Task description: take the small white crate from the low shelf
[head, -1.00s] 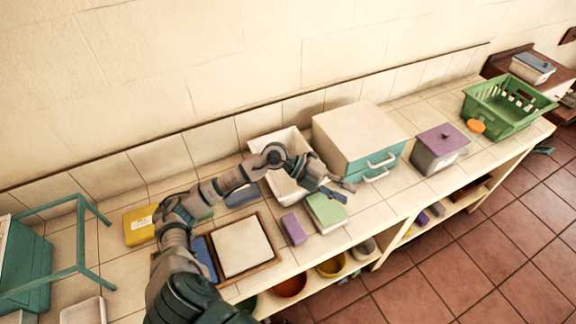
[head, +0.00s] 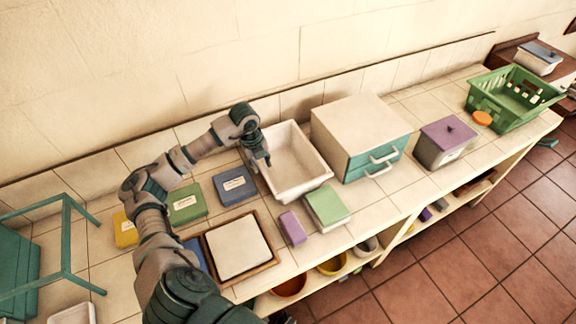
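The low shelf (head: 456,207) runs under the tiled counter and shows only partly, below the counter's front edge. I cannot make out a small white crate on it. A white open tub (head: 312,178) stands on the counter, apparently empty. My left gripper (head: 265,160) points down at the tub's left rim, well above the shelf. I see nothing held in it, but its fingers are too small and dark to tell open from shut. Whether it touches the rim is unclear. My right gripper is not in view.
On the shelf are an orange bowl (head: 290,286), a yellow bowl (head: 333,265) and a grey one (head: 367,246). The counter holds a teal drawer box (head: 360,125), a purple-lidded box (head: 447,135), a green basket (head: 515,98) and a framed white board (head: 238,247). Floor in front is clear.

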